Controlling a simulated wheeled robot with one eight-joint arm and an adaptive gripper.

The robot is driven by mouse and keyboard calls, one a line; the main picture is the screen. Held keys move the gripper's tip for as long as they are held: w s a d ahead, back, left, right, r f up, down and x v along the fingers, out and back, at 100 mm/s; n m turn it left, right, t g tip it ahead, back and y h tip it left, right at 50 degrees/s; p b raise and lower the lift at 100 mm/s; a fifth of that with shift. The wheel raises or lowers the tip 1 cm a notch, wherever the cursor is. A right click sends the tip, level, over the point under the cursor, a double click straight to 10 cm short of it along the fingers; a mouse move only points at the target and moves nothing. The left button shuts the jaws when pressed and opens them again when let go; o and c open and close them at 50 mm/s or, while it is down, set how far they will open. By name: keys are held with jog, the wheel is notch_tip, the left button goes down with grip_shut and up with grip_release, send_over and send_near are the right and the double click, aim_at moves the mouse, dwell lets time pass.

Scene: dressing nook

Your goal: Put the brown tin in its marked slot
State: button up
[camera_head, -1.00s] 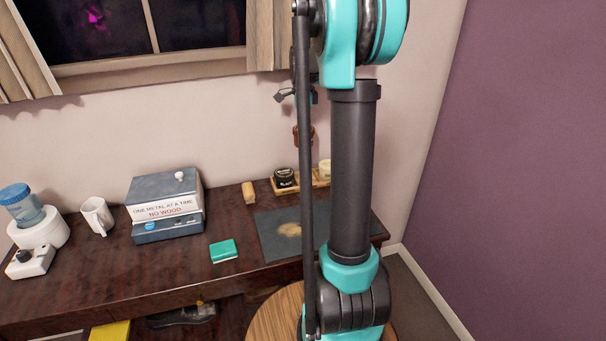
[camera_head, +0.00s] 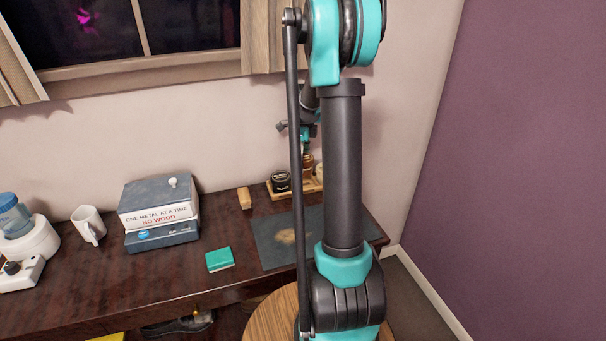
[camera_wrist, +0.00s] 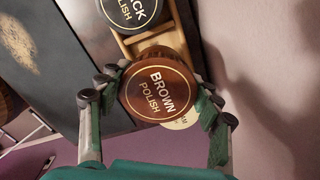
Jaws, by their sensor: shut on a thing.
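The brown tin (camera_wrist: 158,92), its round lid lettered "BROWN POLISH", is held between the fingers of my gripper (camera_wrist: 159,90) in the wrist view. In the head view my gripper (camera_head: 307,146) is small and partly hidden by my arm, with the brown tin (camera_head: 307,163) below it. The tin is over the middle of a wooden tray (camera_head: 279,194), between a black polish tin (camera_head: 281,182) and a cream tin (camera_head: 319,172). The wrist view shows the tray (camera_wrist: 147,39) partly covered by the brown tin. The slot's marking is hidden, and I cannot tell whether the tin touches the tray.
A dark mat (camera_head: 270,240) lies in front of the tray. A wooden block (camera_head: 244,198), a green sponge-like block (camera_head: 220,259), stacked boxes (camera_head: 160,212) and a white mug (camera_head: 88,224) stand to the left. The wall is close behind the tray.

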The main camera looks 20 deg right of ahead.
jog(key=shift+f, duration=2.9)
jog(key=shift+f, duration=0.15)
jog(key=o, duration=1.3)
